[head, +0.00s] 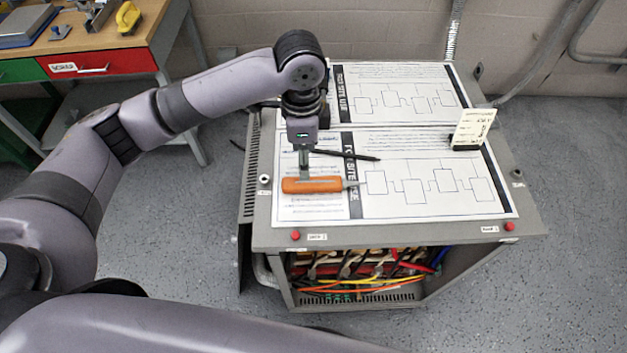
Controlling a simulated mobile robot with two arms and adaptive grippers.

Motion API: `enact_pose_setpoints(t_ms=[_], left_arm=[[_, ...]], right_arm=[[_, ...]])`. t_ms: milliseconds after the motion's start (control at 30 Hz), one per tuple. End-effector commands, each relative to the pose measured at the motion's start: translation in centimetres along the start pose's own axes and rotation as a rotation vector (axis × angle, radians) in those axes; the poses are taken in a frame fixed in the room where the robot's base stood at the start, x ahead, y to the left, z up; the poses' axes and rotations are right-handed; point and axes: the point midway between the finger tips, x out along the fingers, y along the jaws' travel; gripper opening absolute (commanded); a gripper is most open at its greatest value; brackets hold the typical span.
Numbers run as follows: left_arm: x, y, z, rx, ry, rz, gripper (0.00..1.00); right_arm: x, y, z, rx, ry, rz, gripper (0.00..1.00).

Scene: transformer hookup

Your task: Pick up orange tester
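The orange tester (322,185) has a thick orange handle with a thin grey tip pointing right. It lies over the left part of the near printed sheet on top of the transformer cabinet (400,236). My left gripper (305,173) points down at the left half of the handle, at its far edge, and appears to touch or nearly touch it. The far finger is hidden or lined up with the near one, so I cannot see whether it is closed on the handle. My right gripper is out of the picture.
A dark pen-like rod (347,155) lies just behind the tester. A small card in a black stand (467,143) is at the right. Red knobs (295,235) sit on the cabinet's front edge, with coloured wires (360,272) below. A wooden workbench (110,35) stands at the upper left.

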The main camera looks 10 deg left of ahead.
Motion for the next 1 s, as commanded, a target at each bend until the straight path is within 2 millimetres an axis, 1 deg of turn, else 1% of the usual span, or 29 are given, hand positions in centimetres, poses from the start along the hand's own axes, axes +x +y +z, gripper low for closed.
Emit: enact_pose_setpoints(t_ms=[33, 100, 300, 367, 500, 600, 667, 800, 933, 1000], left_arm=[[0.8, 0.1, 0.1, -0.001, -0.002, 0.003, 0.52], [1.8, 0.0, 0.1, 0.000, -0.002, 0.002, 0.52], [3.1, 0.1, 0.0, 0.000, -0.001, 0.000, 0.52], [3.6, 0.2, 0.0, 0.000, -0.001, 0.002, 0.52], [5.7, 0.8, 0.1, 0.000, -0.003, 0.004, 0.52], [7.1, 0.7, 0.1, -0.002, -0.001, 0.001, 0.52], [7.7, 0.7, 0.1, -0.001, -0.002, 0.001, 0.52], [8.1, 0.7, 0.1, 0.000, 0.000, -0.001, 0.52], [8.1, 0.7, 0.1, 0.000, 0.000, -0.001, 0.52], [8.0, 0.7, 0.1, 0.000, 0.000, -0.001, 0.48]], right_arm=[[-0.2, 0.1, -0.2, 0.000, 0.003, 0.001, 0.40], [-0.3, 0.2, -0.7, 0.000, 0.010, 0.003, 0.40], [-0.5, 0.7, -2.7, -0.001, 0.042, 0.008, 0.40], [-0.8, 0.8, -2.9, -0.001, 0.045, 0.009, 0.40], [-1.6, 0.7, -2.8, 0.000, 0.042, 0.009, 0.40], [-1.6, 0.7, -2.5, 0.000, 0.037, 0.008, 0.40], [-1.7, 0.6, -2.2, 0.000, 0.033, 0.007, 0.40], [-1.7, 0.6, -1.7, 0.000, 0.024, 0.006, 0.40], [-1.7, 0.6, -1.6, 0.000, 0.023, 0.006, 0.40], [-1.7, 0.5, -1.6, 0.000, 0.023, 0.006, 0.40]])
